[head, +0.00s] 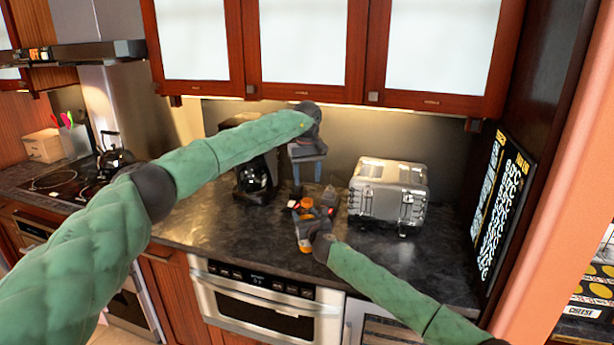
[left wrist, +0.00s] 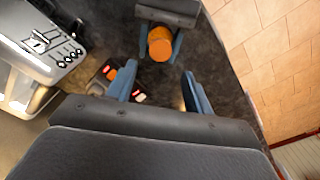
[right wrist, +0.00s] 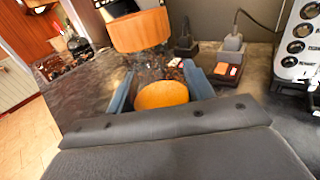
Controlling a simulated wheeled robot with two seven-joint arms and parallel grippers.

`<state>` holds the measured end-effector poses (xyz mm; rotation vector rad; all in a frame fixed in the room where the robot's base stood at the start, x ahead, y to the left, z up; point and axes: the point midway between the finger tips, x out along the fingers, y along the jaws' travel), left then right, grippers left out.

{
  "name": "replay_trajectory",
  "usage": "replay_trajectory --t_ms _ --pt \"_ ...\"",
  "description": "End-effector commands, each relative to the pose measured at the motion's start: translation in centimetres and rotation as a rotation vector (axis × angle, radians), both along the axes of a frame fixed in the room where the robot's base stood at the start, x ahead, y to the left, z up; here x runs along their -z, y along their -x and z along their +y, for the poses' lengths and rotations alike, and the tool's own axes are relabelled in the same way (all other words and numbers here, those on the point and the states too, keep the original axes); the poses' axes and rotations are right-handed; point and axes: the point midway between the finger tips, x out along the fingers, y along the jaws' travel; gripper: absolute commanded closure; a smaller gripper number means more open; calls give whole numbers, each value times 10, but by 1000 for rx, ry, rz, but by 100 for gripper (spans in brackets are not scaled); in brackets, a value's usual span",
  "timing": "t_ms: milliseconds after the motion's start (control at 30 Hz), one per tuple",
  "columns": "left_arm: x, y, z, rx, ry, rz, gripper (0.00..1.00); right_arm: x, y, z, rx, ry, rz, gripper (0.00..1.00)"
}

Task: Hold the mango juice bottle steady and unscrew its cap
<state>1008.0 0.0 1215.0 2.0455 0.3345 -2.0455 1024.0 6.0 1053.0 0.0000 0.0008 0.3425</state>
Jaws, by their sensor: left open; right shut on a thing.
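The mango juice bottle (head: 303,230) stands on the dark counter with an orange cap (head: 306,203) on top. My right gripper (head: 304,236) is shut on the bottle from the front; orange parts of it (right wrist: 162,96) fill the space between the fingers in the right wrist view. My left gripper (head: 308,181) points down above the bottle, open and empty, apart from the cap. In the left wrist view the round orange cap (left wrist: 160,44) lies beyond my open left fingers (left wrist: 161,90), not between them. The bottle's body is mostly hidden there.
A silver toaster (head: 388,192) stands to the right of the bottle, and a black coffee maker (head: 255,178) to the left behind my left arm. Small red and dark items (head: 329,199) sit close behind the bottle. Upper cabinets (head: 310,45) hang above. The counter front-left is clear.

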Motion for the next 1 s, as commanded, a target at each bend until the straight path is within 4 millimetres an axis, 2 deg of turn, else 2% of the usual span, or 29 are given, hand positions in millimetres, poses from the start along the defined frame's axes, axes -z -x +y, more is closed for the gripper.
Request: replay_trajectory --t_ms 233,533,1000 --pt "0 0 0 205 -1 1 49 1 0 0 0 0 1 100" --pt "9 0 0 248 0 2 49 1 0 0 0 0 1 100" --pt "68 0 0 246 -1 2 49 1 0 0 0 0 1 100"
